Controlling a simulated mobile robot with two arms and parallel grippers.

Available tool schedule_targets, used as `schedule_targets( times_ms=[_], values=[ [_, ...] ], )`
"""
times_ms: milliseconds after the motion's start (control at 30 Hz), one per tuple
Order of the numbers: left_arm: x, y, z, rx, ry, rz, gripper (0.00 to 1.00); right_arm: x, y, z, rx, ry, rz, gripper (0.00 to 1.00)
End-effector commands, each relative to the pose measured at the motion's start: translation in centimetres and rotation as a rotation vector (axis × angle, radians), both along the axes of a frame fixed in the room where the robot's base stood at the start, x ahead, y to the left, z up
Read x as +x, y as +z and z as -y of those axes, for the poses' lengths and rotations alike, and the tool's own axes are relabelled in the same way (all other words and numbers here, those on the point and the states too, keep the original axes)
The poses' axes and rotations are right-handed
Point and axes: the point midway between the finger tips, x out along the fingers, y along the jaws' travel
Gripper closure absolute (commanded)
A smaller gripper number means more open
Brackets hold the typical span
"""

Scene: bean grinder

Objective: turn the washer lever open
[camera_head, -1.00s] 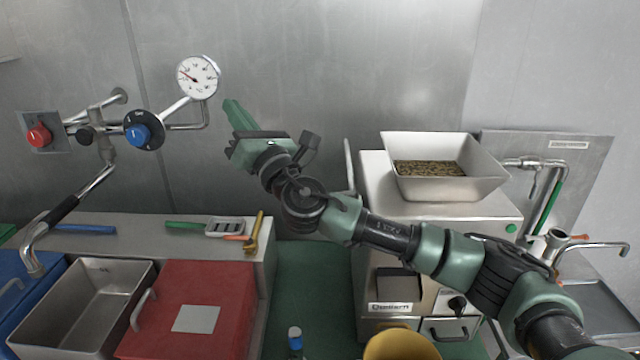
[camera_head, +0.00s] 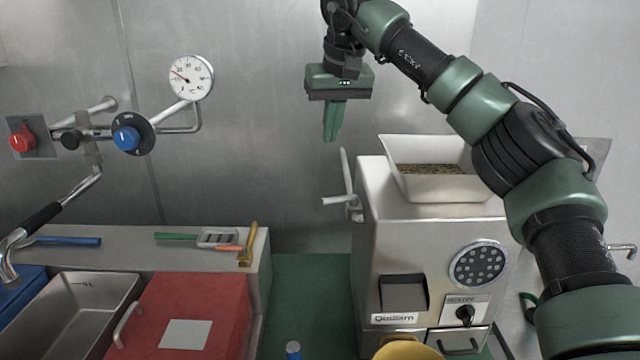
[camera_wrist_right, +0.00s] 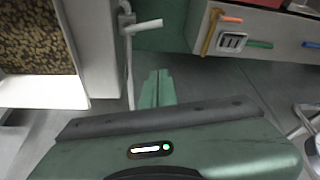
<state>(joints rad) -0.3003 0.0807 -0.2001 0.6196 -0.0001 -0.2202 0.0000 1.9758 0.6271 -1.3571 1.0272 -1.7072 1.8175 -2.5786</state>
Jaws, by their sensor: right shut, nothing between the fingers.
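A metal lever (camera_head: 347,185) with a long upright arm and a pale side handle is on the left side of the steel grinder (camera_head: 400,255). It also shows in the right wrist view (camera_wrist_right: 128,55). I cannot tell whether this is the washer lever. My right gripper (camera_head: 331,138) hangs above the lever, a little to its left in the head view, fingers pointing down. In the right wrist view its fingers (camera_wrist_right: 158,73) are shut and empty, appearing close beside the lever; contact cannot be told. My left gripper is not in view.
The grinder carries a white hopper of beans (camera_head: 435,165). Wall pipes at left have a red knob (camera_head: 22,140), a blue knob (camera_head: 127,138) and a gauge (camera_head: 191,78). Utensils lie on the left counter (camera_head: 120,262), behind a red box (camera_head: 215,300). A yellow container (camera_head: 408,350) stands in front.

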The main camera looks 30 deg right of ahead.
Motion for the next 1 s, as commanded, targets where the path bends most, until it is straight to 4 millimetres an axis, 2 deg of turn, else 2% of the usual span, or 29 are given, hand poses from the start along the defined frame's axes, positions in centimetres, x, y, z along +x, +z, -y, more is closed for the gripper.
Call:
schedule_targets(
  times_ms=[100, 233, 600, 800, 1000],
  values=[
    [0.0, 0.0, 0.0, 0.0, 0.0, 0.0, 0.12, -0.3, -0.4, 0.7, -0.021, 0.0, -0.019, 1.0],
    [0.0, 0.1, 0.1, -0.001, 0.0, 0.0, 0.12, 0.3, -2.2, 0.8, -0.02, 0.001, -0.021, 1.0],
    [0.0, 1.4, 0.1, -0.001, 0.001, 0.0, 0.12, 2.9, -9.6, 1.2, -0.018, 0.001, -0.023, 1.0],
    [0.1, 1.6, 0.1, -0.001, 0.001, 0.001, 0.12, 0.7, -10.7, 0.8, -0.018, 0.003, -0.016, 1.0],
    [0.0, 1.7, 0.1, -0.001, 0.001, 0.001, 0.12, -0.3, -11.4, 0.6, -0.017, 0.0, -0.015, 1.0]
  ],
)
